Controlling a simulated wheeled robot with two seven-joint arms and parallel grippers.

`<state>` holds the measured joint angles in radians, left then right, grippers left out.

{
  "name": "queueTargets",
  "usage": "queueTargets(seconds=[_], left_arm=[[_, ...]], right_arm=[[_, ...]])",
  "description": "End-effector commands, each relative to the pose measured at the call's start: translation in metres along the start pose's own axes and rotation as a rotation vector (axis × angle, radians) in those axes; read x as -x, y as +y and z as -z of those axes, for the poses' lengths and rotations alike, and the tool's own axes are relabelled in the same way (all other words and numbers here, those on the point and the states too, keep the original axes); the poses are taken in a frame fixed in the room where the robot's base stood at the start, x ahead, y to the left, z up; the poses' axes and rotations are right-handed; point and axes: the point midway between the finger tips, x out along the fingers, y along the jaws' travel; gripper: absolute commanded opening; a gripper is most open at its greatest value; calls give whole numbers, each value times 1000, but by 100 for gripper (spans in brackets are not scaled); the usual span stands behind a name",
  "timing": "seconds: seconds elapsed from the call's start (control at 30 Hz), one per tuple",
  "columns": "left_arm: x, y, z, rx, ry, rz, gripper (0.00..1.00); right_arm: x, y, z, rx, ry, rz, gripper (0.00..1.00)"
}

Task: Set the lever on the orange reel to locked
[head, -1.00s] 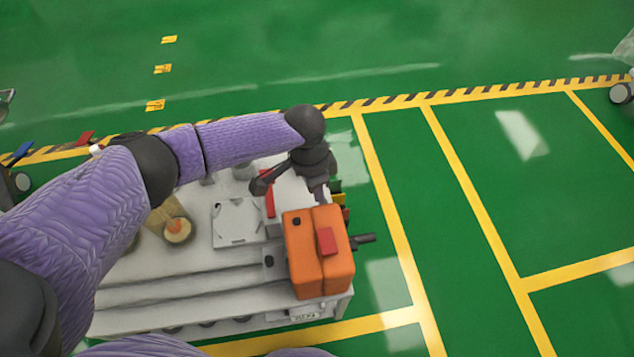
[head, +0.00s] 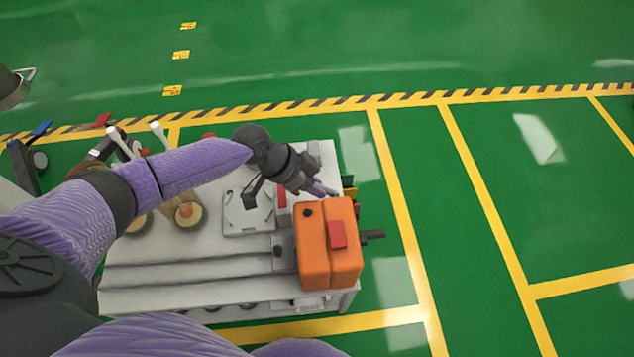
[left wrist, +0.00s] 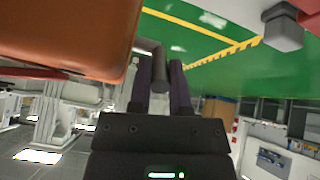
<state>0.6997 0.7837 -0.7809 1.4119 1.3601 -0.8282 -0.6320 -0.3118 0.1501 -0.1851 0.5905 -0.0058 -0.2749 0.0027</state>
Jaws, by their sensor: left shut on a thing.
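The orange reel (head: 314,255) is a box-shaped orange body with a red block (head: 338,234) on it, at the right end of the pale cart top. In the left wrist view its orange side (left wrist: 70,35) fills the upper left. My left gripper (head: 322,191) is just behind the reel, at its far edge. In the left wrist view the fingers (left wrist: 160,85) are shut on a grey rod, which looks like the lever (left wrist: 159,58). The fingers partly hide it, and its locked or unlocked position cannot be read. My right gripper is not in view.
The cart top (head: 190,256) carries a white square plate (head: 248,212) and round tan items (head: 188,214) to the left. A dark shaft (head: 373,235) sticks out from the reel's right side. The green floor right of the cart is clear.

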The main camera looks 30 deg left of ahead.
Motion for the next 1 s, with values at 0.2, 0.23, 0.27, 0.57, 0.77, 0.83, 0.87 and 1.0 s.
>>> queueTargets(seconds=[0.2,0.23,0.27,0.57,0.77,0.83,0.87,1.0], left_arm=[[0,0,-1,0,6,-2,0],[0,0,-1,0,5,-2,0],[0,0,-1,0,5,-2,0],[0,0,0,0,5,-2,38],[3,0,0,0,6,-1,38],[15,0,2,0,6,2,38],[23,0,3,-1,8,3,38],[63,1,5,-2,7,3,38]], right_arm=[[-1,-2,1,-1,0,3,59],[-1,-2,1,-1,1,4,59],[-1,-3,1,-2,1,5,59],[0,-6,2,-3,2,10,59],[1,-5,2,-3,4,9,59],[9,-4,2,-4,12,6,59],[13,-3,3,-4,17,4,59],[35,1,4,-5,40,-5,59]])
